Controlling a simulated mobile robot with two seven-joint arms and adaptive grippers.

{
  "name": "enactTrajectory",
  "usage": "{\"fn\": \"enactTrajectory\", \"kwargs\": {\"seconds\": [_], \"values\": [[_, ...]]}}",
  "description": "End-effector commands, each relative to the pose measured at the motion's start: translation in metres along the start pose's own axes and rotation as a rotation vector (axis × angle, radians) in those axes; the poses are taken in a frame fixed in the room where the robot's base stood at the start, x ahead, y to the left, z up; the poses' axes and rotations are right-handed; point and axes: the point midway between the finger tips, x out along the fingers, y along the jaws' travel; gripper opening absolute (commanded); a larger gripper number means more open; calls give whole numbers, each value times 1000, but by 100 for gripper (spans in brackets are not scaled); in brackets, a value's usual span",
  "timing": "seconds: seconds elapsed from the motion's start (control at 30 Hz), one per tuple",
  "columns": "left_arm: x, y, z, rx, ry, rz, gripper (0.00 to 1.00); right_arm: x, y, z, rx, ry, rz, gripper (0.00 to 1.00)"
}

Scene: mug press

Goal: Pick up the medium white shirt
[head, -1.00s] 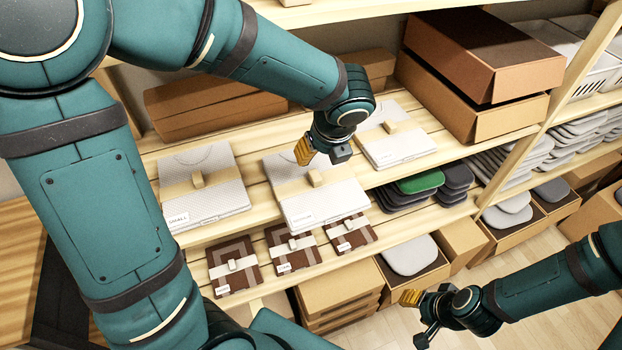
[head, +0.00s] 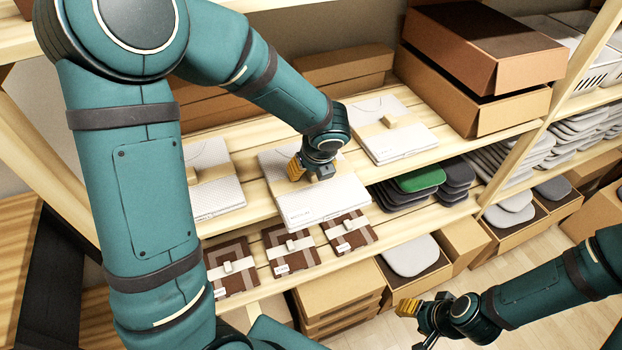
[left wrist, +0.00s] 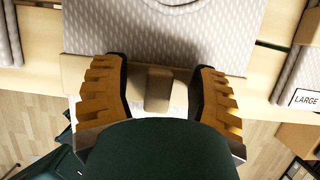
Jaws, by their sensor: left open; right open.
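The medium white shirt (head: 318,204) lies folded on the upper shelf board, in the middle of three white shirts. A tan band with a raised tab wraps it. My left gripper (head: 310,173) is open, low over this shirt. In the left wrist view the tab (left wrist: 159,88) stands between the two open fingers (left wrist: 160,100), with space on both sides; the patterned shirt (left wrist: 165,35) spreads beyond them. Part of the band is hidden by the gripper in the head view. My right gripper (head: 416,325) is open and empty at lower right, away from the shirts.
Another white shirt (head: 215,195) lies to the left and one (head: 400,140) to the right. Three brown packages (head: 290,247) lie on the board in front. Grey and green folded items (head: 420,180) are at right. Brown boxes (head: 480,60) stand behind on the right.

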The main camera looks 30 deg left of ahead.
Motion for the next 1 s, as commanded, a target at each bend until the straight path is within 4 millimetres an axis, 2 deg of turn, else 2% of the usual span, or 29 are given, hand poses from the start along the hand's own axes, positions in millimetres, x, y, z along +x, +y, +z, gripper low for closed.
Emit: {"fn": "enactTrajectory", "kwargs": {"seconds": [0.23,0.27,0.4,0.43,0.87,1.0], "values": [[3,0,1,-1,-1,-1,60,0,0,1,-1,-2,0,47],[3,0,1,-1,-1,-1,55,0,0,1,-1,-2,0,47],[3,0,1,-1,-1,-1,6,0,0,1,-1,-2,0,47],[3,0,1,-1,-1,-1,0,0,0,1,-1,-2,0,47],[2,0,1,-1,0,-1,0,0,0,0,0,-1,0,47],[-10,0,6,-2,-2,-3,0,-5,-2,-1,1,2,0,47]]}}
